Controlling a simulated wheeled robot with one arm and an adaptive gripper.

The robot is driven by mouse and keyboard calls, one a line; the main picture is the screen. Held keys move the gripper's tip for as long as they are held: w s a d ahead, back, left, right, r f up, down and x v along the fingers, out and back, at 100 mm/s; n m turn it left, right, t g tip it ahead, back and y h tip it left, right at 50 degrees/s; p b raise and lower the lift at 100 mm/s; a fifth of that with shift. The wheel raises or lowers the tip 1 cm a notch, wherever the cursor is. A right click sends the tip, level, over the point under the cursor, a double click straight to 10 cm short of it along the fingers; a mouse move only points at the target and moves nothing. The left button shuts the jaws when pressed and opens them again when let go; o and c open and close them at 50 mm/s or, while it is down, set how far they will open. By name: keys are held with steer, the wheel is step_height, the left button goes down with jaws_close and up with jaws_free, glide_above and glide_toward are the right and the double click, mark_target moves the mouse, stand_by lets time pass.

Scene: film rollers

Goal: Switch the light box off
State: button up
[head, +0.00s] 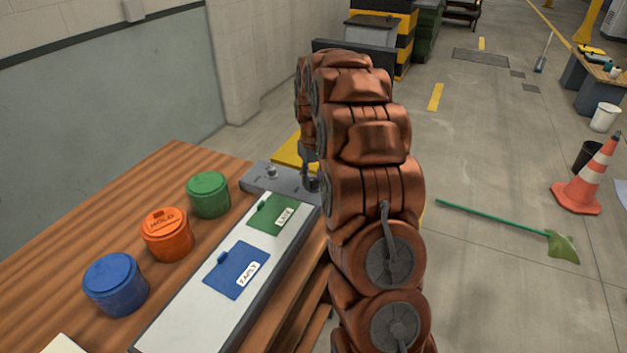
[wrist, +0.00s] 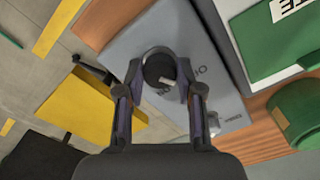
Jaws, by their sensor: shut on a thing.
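The light box (head: 185,308) is a long panel with a pale top on the wooden table, with a green sheet (head: 272,215) and a blue sheet (head: 232,272) on it. At its far end is a grey control box (wrist: 135,48). A round black knob (wrist: 156,66) with a white pointer mark sits on this box, beside partly readable lettering. My gripper (wrist: 161,78) is shut on the knob, one finger on each side. In the head view my arm hides the knob. I cannot tell whether the panel is lit.
A blue pot (head: 115,285), an orange pot (head: 167,235) and a green pot (head: 208,195) stand left of the light box. A small metal fitting (wrist: 212,122) is on the control box. A broom (head: 500,220) and a cone (head: 588,178) are on the floor at right.

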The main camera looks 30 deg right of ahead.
mark_target(313, 180)
steer(key=shift+n, duration=0.3)
steer(key=o, duration=1.1)
steer(key=shift+o, duration=0.2)
step_height(313, 180, up, 12)
stand_by(0.6)
